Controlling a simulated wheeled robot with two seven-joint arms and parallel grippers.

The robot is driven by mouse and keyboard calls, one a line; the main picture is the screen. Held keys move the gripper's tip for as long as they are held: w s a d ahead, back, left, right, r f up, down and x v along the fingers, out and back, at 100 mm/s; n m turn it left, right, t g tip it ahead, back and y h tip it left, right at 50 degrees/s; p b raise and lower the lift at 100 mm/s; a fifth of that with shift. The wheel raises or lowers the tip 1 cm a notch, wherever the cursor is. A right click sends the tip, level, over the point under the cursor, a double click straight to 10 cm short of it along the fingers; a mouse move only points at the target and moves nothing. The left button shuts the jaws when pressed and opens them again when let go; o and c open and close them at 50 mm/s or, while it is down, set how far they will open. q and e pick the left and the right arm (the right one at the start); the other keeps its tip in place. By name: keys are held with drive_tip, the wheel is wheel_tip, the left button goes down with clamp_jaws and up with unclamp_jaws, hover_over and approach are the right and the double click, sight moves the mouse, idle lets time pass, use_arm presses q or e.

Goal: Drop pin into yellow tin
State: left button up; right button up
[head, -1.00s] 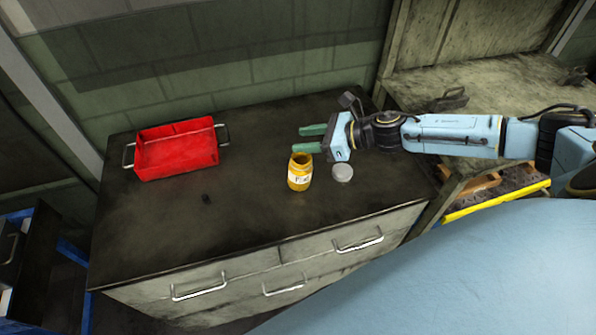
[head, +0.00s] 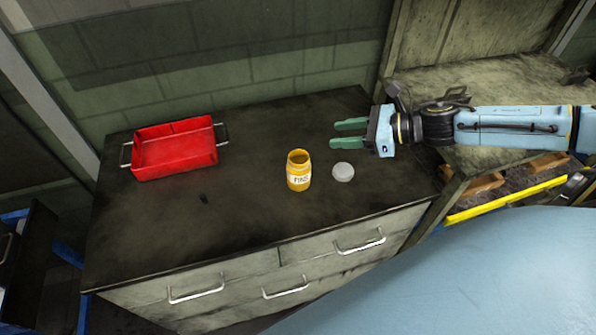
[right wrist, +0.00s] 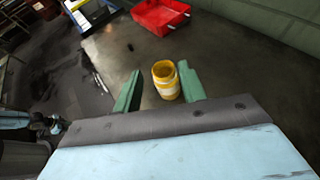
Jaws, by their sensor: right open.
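The yellow tin (head: 299,171) stands upright and open on the dark cabinet top, with a white label on its front. It also shows in the right wrist view (right wrist: 166,82), beyond my fingers. A small dark object (head: 204,199), possibly a pin, lies on the top to the left of the tin. My right gripper (head: 348,134) is open, with green fingers and nothing between them. It is above the cabinet top, to the right of and behind the tin, apart from it. My left gripper is not in view. The inside of the tin is too small to make out.
A round grey lid (head: 343,172) lies just right of the tin. A red tray (head: 176,164) with side handles stands at the back left. The front of the cabinet top (head: 240,225) is clear. A wooden bench (head: 490,95) stands at the right.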

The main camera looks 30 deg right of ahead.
drive_tip(key=shift+p+v, duration=1.5)
drive_tip(key=shift+v, duration=0.75)
drive_tip(key=shift+r, duration=0.1)
